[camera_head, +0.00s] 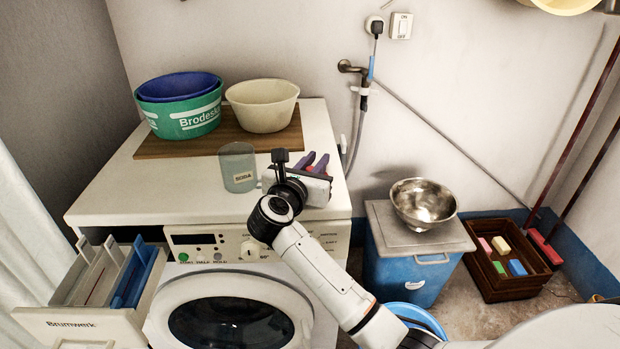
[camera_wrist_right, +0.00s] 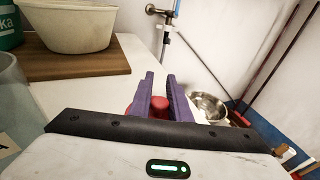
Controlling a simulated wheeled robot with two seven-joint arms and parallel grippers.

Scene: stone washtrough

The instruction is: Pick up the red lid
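A red lid (camera_wrist_right: 158,108) shows in the right wrist view, between and partly behind the purple fingers of my right gripper (camera_wrist_right: 161,78). Some red also shows just left of the left finger. Most of the lid is hidden by the fingers and the gripper body. In the head view my right gripper (camera_head: 315,162) is over the right part of the washing machine top, and its fingers stand apart. I see no clear grip on the lid. My left gripper is not in view.
Behind, a wooden board (camera_head: 165,149) holds a green tub (camera_head: 187,122), a blue tub and a cream bowl (camera_head: 262,105). A metal bowl (camera_head: 424,203) sits on a lidded blue bin (camera_head: 405,277) at the right. The machine top's left front is clear.

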